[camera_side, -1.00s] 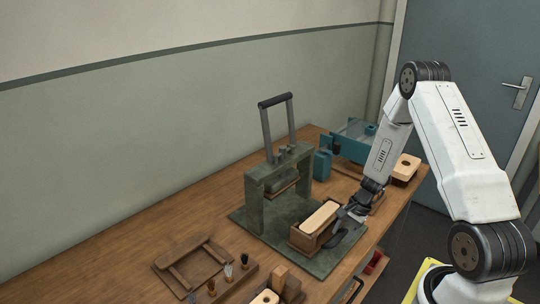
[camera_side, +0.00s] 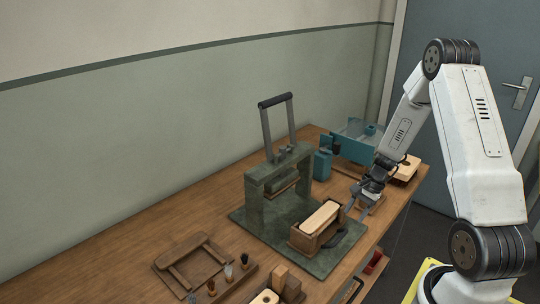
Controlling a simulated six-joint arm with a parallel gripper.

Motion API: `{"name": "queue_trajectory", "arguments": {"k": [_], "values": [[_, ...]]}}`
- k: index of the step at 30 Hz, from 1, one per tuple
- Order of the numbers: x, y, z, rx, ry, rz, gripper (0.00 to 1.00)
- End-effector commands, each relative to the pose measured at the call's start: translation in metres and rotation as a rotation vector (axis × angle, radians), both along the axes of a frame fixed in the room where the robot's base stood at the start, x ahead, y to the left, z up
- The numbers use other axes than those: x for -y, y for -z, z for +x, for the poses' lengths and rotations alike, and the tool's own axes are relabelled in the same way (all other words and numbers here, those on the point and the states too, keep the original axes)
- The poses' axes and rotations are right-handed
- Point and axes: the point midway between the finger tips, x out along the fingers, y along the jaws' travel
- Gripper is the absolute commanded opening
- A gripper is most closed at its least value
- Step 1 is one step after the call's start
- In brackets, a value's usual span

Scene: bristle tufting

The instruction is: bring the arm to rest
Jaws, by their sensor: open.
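My gripper (camera_side: 355,203) is open and empty in the side view. It hangs above the right part of the bench, just right of the green press plate and apart from the wooden block. The pale wooden block (camera_side: 320,217) sits in a brown wooden holder (camera_side: 303,240) on the press's base plate (camera_side: 275,238). The green press (camera_side: 270,175) stands behind it with its dark handle raised.
A teal machine (camera_side: 356,140) and a pale wooden piece (camera_side: 406,168) stand at the bench's far right end. The bench's front edge runs below my arm.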

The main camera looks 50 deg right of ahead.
Motion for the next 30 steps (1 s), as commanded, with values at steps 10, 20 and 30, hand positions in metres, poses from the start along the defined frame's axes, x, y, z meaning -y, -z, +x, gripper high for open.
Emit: {"name": "queue_trajectory", "arguments": {"k": [10, 20, 30], "values": [[-0.001, -0.001, 0.000, 0.000, -0.006, -0.003, 0.54], [-0.037, -0.024, 0.010, 0.015, -0.225, -0.100, 0.54], [-0.120, -0.070, 0.012, 0.098, -0.743, -0.327, 0.54]]}}
